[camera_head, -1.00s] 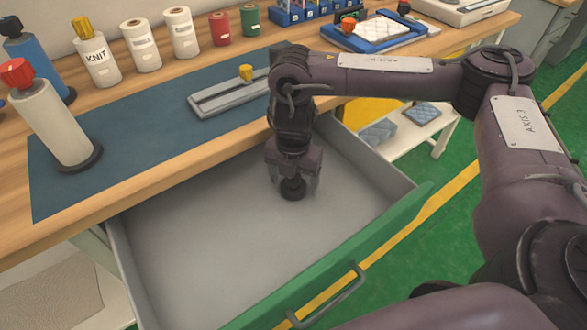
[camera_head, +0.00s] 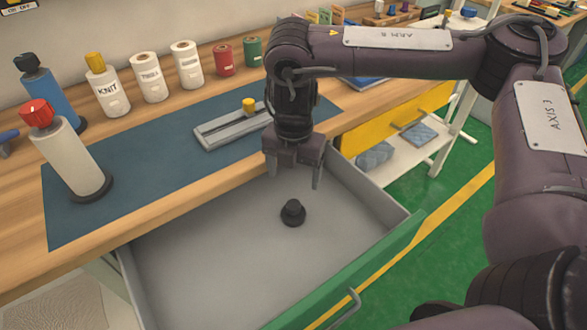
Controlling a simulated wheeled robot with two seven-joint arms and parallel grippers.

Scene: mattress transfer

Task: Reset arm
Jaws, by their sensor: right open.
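My right gripper (camera_head: 295,178) points down over the open drawer, with its fingers apart and nothing between them. Below it, a small black knobbed piece (camera_head: 292,213) stands on the floor of the grey drawer (camera_head: 215,262), apart from the fingers. The drawer has a green front with a metal handle. My right arm comes in from the right side, bent over the drawer. My left gripper is not in the picture.
Behind the drawer is a wooden workbench (camera_head: 150,228) with a blue mat (camera_head: 130,165). A metal slide with a yellow knob (camera_head: 249,105), a red-topped white cylinder (camera_head: 70,150), a blue bottle (camera_head: 48,95) and several labelled rolls stand there. Right of the drawer is a white shelf (camera_head: 400,165).

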